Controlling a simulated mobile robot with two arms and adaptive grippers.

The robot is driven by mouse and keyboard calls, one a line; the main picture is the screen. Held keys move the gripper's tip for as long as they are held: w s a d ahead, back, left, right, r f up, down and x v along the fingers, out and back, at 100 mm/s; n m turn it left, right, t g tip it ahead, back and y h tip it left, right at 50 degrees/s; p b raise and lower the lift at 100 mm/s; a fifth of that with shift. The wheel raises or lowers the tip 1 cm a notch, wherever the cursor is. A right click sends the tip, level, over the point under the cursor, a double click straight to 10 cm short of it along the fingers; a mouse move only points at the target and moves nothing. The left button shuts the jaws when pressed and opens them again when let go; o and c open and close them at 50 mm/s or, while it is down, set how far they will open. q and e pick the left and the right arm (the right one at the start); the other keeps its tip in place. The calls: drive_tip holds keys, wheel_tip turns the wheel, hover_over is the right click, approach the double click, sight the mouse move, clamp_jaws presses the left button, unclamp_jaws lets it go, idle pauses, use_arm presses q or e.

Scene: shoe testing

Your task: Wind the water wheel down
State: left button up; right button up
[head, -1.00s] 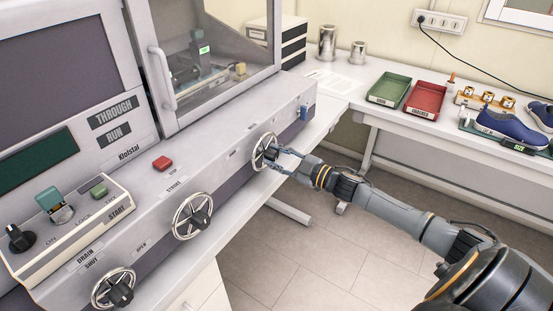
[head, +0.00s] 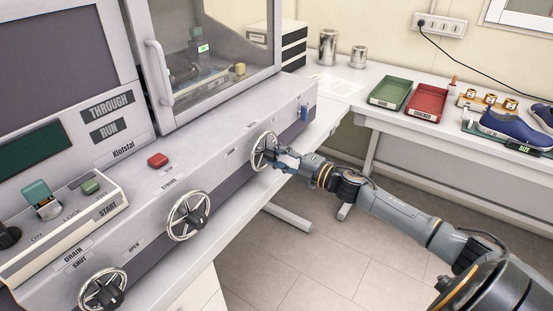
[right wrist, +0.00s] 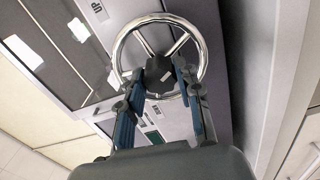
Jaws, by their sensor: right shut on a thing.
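The right-hand wheel (head: 264,150), a chrome handwheel with a dark hub, is on the sloped front of the grey machine. Its own name label cannot be read in the head view. My right gripper (head: 280,155) is at this wheel. In the right wrist view, the wheel's chrome rim (right wrist: 117,50) and spokes surround the dark hub (right wrist: 158,68). The fingers of my right gripper (right wrist: 157,76) are shut on the hub, one on each side. An "UP" label (right wrist: 97,8) shows beside the rim. My left gripper is not in view.
Two more handwheels sit to the left: a middle one (head: 188,216) and one (head: 102,290) near DRAIN labels. A red button (head: 158,160) is above them. A side table holds a green tray (head: 389,92), a red tray (head: 425,102) and a blue shoe (head: 503,128).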

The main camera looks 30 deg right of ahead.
drive_tip(key=shift+n, duration=0.4)
drive_tip(key=o, duration=1.2)
drive_tip(key=shift+c, duration=0.2)
drive_tip(key=v, duration=1.2)
drive_tip(key=shift+f, duration=0.1)
